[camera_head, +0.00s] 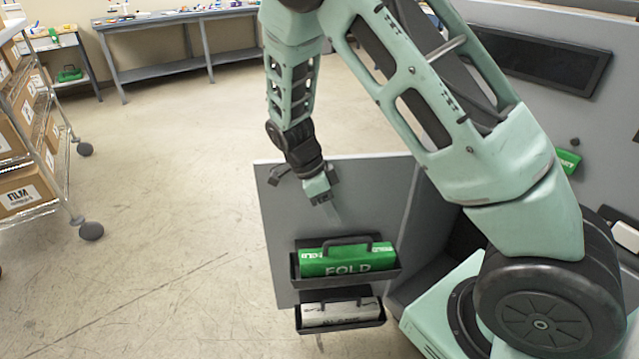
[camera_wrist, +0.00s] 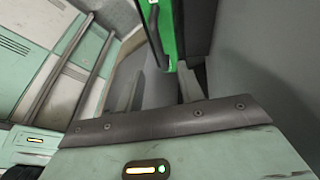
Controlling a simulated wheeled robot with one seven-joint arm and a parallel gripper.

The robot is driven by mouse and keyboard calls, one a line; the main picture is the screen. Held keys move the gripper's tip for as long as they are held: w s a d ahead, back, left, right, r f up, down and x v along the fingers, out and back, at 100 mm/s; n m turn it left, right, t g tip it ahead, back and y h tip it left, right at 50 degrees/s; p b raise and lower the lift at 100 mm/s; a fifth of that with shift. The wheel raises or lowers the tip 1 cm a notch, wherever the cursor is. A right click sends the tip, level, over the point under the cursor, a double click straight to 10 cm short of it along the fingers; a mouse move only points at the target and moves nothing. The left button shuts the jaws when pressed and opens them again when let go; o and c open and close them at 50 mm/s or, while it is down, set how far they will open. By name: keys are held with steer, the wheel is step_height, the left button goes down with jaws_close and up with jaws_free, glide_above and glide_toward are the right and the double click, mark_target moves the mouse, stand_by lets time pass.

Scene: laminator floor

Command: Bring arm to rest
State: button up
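My gripper (camera_head: 330,208) hangs at the end of my arm in front of a grey panel (camera_head: 278,215), above a green holder marked FOLD (camera_head: 348,262). A gap shows between my gripper and the green holder in the head view. In the wrist view two fingers of my gripper (camera_wrist: 160,82) stand apart with nothing between them. The green holder (camera_wrist: 166,30) with its dark handle shows beyond the fingers there. My arm is bent, reaching up and then down on the left.
A dark tray with a white holder (camera_head: 340,311) sits below the green one. A wheeled rack (camera_head: 55,185) with film boxes stands at left. A workbench (camera_head: 175,18) is at the back. Open floor (camera_head: 180,190) lies between them. Another green item (camera_head: 568,160) is at right.

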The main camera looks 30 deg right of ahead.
steer(key=v, duration=0.7)
steer(key=shift+p, duration=0.3)
steer(key=s+a+r+n+t+y+p, duration=0.1)
steer(key=s+a+r+n+p, duration=0.5)
steer(key=n, duration=0.9)
steer(key=s+a+r+n+t+y+p, duration=0.2)
steer(key=s+a+r+n+p, duration=0.3)
steer(key=s+a+r+n, duration=0.7)
steer(key=s+r+n+t, duration=0.1)
steer(key=s+r+n, duration=0.2)
steer(key=s, duration=0.2)
steer(key=shift+s+a+n+y+p, duration=0.15)
steer(key=shift+s+n+y+p, duration=0.15)
steer(key=shift+n+p, duration=0.1)
